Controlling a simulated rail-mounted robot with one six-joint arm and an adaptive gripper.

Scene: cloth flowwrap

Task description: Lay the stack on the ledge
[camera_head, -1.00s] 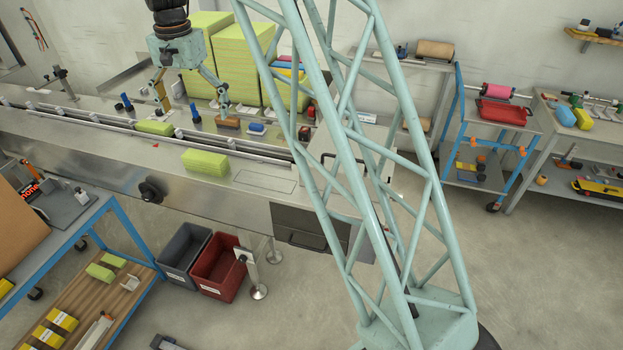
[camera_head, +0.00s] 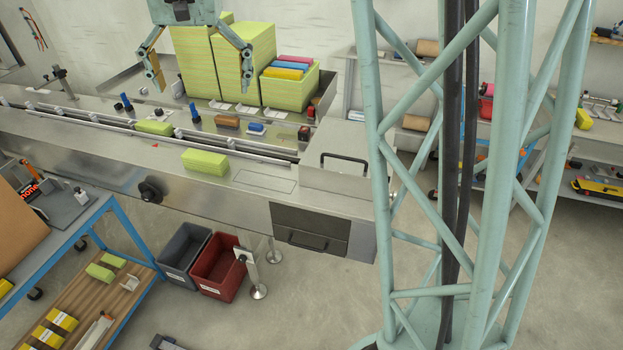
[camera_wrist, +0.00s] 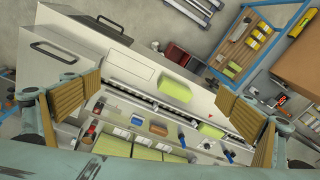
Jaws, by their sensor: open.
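A yellow-green stack of cloths (camera_head: 205,161) lies flat on the steel front ledge (camera_head: 110,150) of the flowwrap machine. It also shows in the wrist view (camera_wrist: 176,88). A second yellow-green stack (camera_head: 155,128) sits in the conveyor lane behind it, and the wrist view shows it too (camera_wrist: 211,130). My gripper (camera_head: 202,78) is open, its two fingers spread wide with nothing between them. It hangs above the machine, apart from both stacks. In the wrist view the fingers stand at the left and right edges.
Tall yellow-green cloth piles (camera_head: 195,62) and a box of coloured cloths (camera_head: 290,85) stand at the back. A steel housing with a black handle (camera_head: 345,160) stands at the ledge's right. Grey (camera_head: 185,256) and red (camera_head: 219,268) bins stand on the floor. The ledge left of the front stack is clear.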

